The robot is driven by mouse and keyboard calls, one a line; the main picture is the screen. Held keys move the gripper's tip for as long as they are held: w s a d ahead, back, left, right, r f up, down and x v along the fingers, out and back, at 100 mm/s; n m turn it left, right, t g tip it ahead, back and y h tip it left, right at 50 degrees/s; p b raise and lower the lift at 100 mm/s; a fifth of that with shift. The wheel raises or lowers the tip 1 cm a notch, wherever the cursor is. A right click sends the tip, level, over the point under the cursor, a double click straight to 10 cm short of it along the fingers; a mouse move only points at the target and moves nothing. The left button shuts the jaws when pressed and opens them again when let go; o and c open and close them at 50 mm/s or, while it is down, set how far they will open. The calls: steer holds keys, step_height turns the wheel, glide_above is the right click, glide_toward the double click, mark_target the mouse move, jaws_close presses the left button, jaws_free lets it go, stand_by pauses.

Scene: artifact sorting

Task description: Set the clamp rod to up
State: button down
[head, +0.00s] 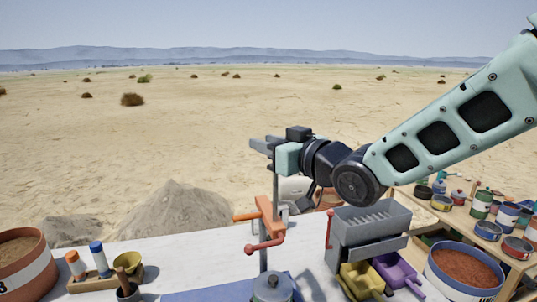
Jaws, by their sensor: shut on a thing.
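The clamp stands on the white table, with an orange body (268,212) and a red handle (266,244). A thin grey clamp rod (275,187) stands upright, rising above the orange body. My gripper (264,145) points left at the rod's top end and is shut on it. The fingers hide the tip of the rod. A lower grey post (263,262) shows beneath the orange body. My arm reaches in from the right.
A grey lidded pot (271,289) stands in front of the clamp. A grey sieve box (370,226) with yellow (361,280) and purple (398,271) trays stands to the right. The table's middle left (180,258) is clear.

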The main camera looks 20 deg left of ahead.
steer(key=shift+r, duration=0.4)
steer(key=c, duration=1.1)
jaws_free()
steer(key=shift+o, duration=0.2)
steer(key=shift+f, duration=0.1)
steer(key=shift+s+d, duration=0.1)
steer(key=shift+d, duration=0.15)
steer(key=b+v, duration=0.4)
steer(key=v, duration=1.3)
steer(key=shift+f, duration=0.15)
